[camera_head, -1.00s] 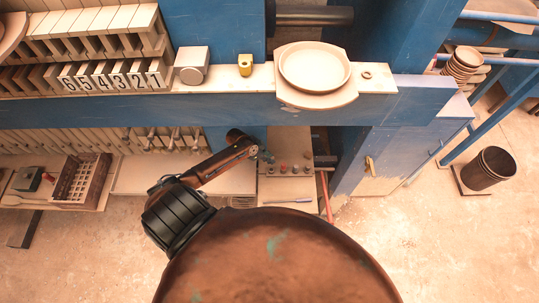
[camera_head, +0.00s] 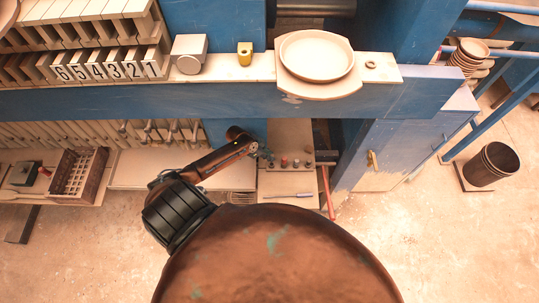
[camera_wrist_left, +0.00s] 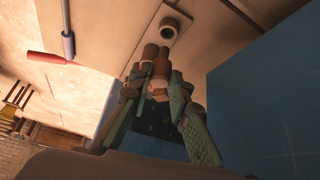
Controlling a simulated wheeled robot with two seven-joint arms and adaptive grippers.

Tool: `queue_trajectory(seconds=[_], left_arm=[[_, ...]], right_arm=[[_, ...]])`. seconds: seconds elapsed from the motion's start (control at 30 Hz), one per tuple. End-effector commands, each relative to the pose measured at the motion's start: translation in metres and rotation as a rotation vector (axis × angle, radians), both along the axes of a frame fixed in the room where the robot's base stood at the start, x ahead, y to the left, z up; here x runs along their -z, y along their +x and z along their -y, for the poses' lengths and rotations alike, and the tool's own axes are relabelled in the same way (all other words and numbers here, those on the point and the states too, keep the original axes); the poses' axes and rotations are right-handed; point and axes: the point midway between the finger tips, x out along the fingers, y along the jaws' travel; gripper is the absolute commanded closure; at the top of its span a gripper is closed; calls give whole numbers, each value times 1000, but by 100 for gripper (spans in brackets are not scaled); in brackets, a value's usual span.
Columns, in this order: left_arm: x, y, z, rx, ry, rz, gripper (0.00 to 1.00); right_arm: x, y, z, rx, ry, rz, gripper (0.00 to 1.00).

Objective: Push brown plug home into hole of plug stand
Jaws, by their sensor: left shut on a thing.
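My left gripper (camera_head: 264,154) comes in from the left over the left end of the plug stand (camera_head: 290,169), which carries a row of small plugs. In the left wrist view the gripper's fingers (camera_wrist_left: 152,95) are shut on the brown plug (camera_wrist_left: 160,70), whose lower end is partly hidden between them. A pale ring with a dark opening (camera_wrist_left: 169,30) is farther along the stand. The hole under the brown plug is hidden, so I cannot tell how deep it sits. My right gripper is not in view.
A blue-handled tool (camera_head: 288,196) lies on the board in front of the stand. A red bar (camera_head: 327,192) slants down at its right. A blue panel (camera_wrist_left: 265,95) stands close to the fingers in the wrist view. Blue press beams cross above.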

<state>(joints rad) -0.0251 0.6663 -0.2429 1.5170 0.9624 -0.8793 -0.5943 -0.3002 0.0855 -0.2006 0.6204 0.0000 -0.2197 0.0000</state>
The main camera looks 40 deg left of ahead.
Motion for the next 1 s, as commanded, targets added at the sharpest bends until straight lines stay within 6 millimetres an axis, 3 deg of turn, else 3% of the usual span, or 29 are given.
queue_trajectory(seconds=[0.23, 0.47, 1.0], left_arm=[[18, 0, 0, 0, 1, 2, 100], [19, 0, 0, -1, 0, 1, 100], [19, -1, 0, -1, 1, 0, 100]], right_arm=[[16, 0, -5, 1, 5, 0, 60], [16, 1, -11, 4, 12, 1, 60], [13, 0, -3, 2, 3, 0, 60]])
